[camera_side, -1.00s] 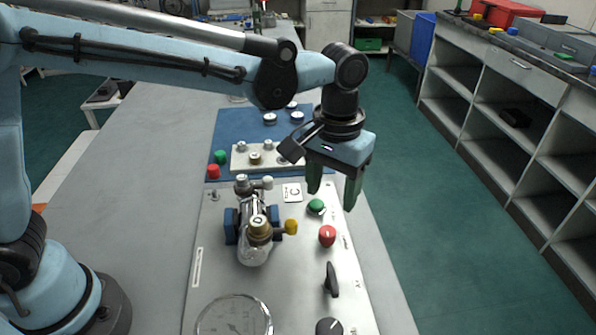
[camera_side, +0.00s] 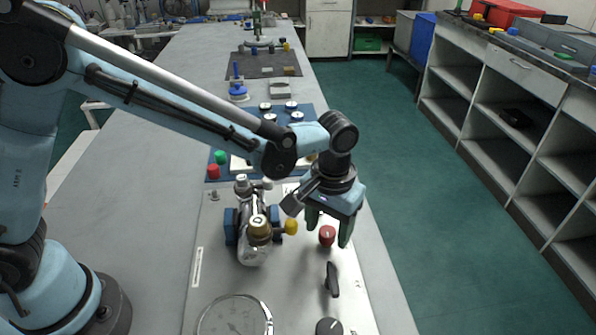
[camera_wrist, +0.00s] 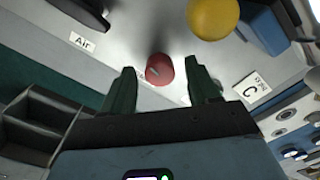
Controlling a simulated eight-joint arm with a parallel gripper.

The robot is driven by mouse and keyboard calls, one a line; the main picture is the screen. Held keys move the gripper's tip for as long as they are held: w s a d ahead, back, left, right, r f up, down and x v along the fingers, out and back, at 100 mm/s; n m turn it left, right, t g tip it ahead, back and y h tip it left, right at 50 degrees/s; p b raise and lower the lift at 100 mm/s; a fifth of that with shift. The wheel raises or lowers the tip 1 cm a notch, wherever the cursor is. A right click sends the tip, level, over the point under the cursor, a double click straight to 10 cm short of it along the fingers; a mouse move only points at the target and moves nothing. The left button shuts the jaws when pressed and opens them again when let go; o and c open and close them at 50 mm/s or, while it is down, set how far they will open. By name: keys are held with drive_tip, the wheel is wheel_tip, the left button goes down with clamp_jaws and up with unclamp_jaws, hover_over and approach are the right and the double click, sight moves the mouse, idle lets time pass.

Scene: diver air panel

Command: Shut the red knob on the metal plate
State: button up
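The red knob (camera_side: 327,236) stands on the light metal plate (camera_side: 300,290), near its right edge. It also shows in the wrist view (camera_wrist: 159,69), just beyond and between my fingertips, with a pale mark on its top. My gripper (camera_side: 328,230) is open, with its green fingers pointing down around or just above the knob. In the wrist view my gripper (camera_wrist: 158,78) shows a wide gap between the fingers, and neither finger visibly touches the knob. I cannot tell the exact height of the fingertips over the plate.
A yellow knob (camera_side: 291,227) on the valve and bottle assembly (camera_side: 256,240) stands close on the left. A black lever (camera_side: 331,280) and a black knob (camera_side: 329,327) are nearer the camera. A round gauge (camera_side: 235,318) sits at the plate's front left.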

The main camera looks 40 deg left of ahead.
drive_tip(key=c, duration=1)
drive_tip(key=m, duration=0.3)
drive_tip(key=shift+m, duration=0.4)
drive_tip(key=m, duration=0.4)
drive_tip(key=shift+m, duration=0.3)
drive_tip(key=m, duration=0.4)
drive_tip(key=shift+m, duration=2)
